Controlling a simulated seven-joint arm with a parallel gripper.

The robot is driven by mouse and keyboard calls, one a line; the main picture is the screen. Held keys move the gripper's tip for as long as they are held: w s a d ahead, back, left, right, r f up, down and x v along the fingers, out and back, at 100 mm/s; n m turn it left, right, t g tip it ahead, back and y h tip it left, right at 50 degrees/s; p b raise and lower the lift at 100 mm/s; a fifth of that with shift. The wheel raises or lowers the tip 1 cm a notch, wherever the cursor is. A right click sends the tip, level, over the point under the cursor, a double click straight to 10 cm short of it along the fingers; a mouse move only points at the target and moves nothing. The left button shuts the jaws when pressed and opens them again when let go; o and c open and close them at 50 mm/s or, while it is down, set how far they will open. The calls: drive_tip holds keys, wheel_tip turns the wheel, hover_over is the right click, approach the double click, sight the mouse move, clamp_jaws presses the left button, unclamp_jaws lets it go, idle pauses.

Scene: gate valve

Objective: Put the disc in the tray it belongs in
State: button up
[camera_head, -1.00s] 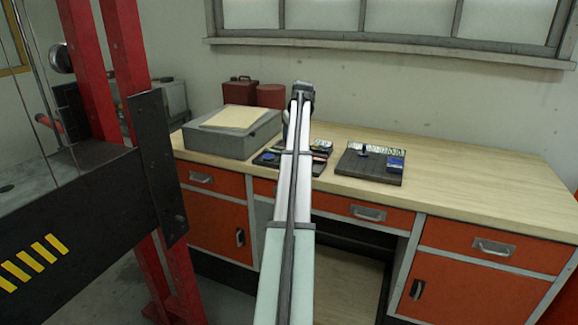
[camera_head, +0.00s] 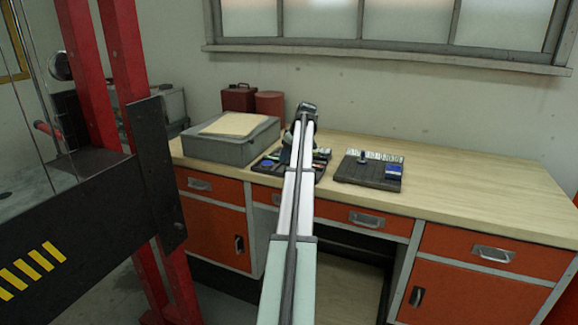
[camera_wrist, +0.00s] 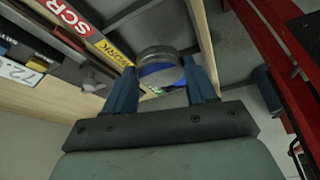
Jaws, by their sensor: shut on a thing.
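My gripper (camera_wrist: 162,88) shows in the wrist view with its two blue fingers on either side of a round grey metal disc (camera_wrist: 158,55), shut on it. A blue round patch shows just beyond the disc, partly covered by it. In the head view my arm reaches over the desk, and its end hides the disc and the fingers. A dark tray (camera_head: 262,169) lies under the arm's end, with a round blue piece (camera_head: 267,163) and several small items in it. A second dark tray (camera_head: 350,180) lies to the right, with an upright peg, a blue block and a pale label strip.
A grey box (camera_head: 215,147) with a tan sheet on top stands left of the trays. Red containers (camera_head: 238,97) stand behind it. The wooden desk top (camera_head: 470,185) is clear on the right. Red posts (camera_head: 90,80) and a dark beam stand at the left.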

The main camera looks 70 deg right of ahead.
drive_tip(key=shift+f, duration=2.2)
drive_tip(key=shift+f, duration=0.1)
drive_tip(key=o, duration=1)
drive_tip(key=shift+o, duration=0.2)
drive_tip(key=v, duration=1.2)
